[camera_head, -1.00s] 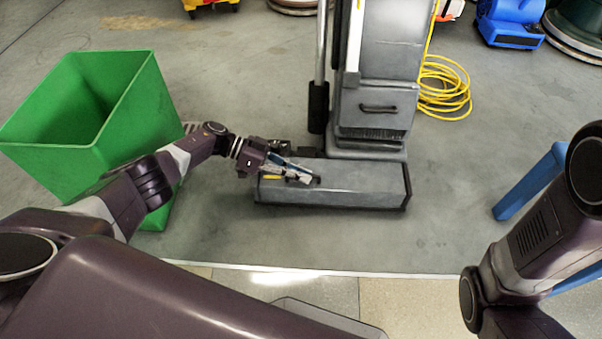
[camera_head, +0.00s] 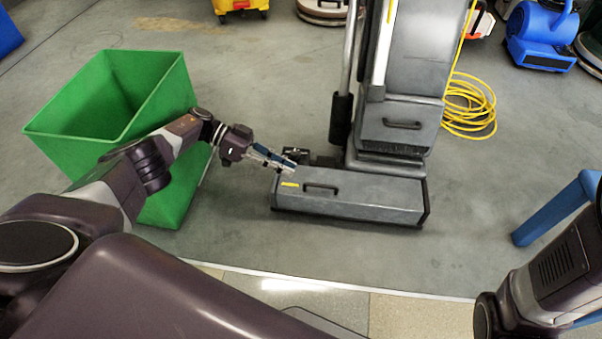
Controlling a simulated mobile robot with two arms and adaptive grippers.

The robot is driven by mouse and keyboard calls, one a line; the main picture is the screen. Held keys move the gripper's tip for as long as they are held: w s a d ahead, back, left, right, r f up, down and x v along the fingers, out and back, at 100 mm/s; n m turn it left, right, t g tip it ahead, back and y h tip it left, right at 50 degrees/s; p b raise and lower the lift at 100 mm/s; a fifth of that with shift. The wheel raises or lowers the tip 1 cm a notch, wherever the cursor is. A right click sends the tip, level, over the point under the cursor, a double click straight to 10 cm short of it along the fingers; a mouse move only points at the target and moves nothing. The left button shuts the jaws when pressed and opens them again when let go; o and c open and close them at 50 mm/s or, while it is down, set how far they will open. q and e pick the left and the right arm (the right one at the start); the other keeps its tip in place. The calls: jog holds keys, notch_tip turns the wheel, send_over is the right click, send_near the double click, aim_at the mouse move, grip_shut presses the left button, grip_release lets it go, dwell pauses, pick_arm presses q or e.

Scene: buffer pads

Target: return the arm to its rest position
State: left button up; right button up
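My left arm (camera_head: 150,158) reaches in from the left, in front of the green bin. My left gripper (camera_head: 288,164) is at its end, over the back left corner of the grey floor machine's base (camera_head: 350,198). Its fingers look close together, but they are too small to tell whether they are open or shut. No held object can be made out. My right arm (camera_head: 545,280) shows at the lower right; its gripper is outside the view.
A green bin (camera_head: 160,100) stands at the left, behind my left arm. The upright grey machine (camera_head: 400,110) stands at centre, with a coiled yellow cord (camera_head: 470,108) to its right. A blue frame (camera_head: 560,208) is at the right. Bare floor (camera_head: 470,200) lies between.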

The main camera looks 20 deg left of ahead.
pick_arm(q)
jog(key=shift+s+a+r, duration=0.1)
jog(key=shift+a+r, duration=0.15)
jog(key=shift+a, duration=0.35)
